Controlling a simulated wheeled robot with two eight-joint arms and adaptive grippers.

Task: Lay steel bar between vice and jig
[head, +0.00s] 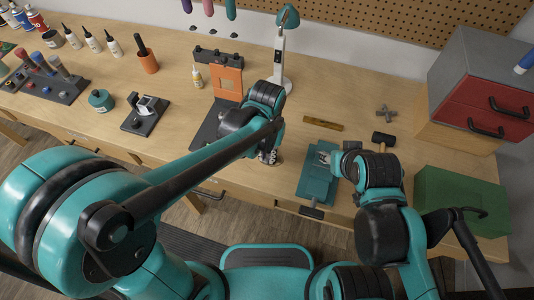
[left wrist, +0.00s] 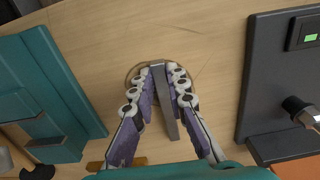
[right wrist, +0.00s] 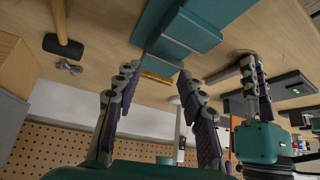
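The steel bar (left wrist: 166,105) is a plain grey bar between the fingers of my left gripper (left wrist: 162,72), close above the tabletop. The fingers look closed against its sides. In the head view my left gripper (head: 268,156) is between the teal vice (head: 314,182) and the dark base with an orange upright (head: 228,82), apparently the jig. In the left wrist view the vice (left wrist: 42,95) is left and the jig's dark base (left wrist: 285,75) right. My right gripper (right wrist: 158,78) is open and empty, near the vice (right wrist: 185,30); my arm partly hides it in the head view.
A brass-coloured strip (head: 323,123) lies behind the vice. A hammer (head: 382,140) and a metal cross-shaped part (head: 386,113) lie to the right. A green box (head: 455,200) and red drawers (head: 485,105) stand further right. A desk lamp (head: 284,50) stands behind my left gripper.

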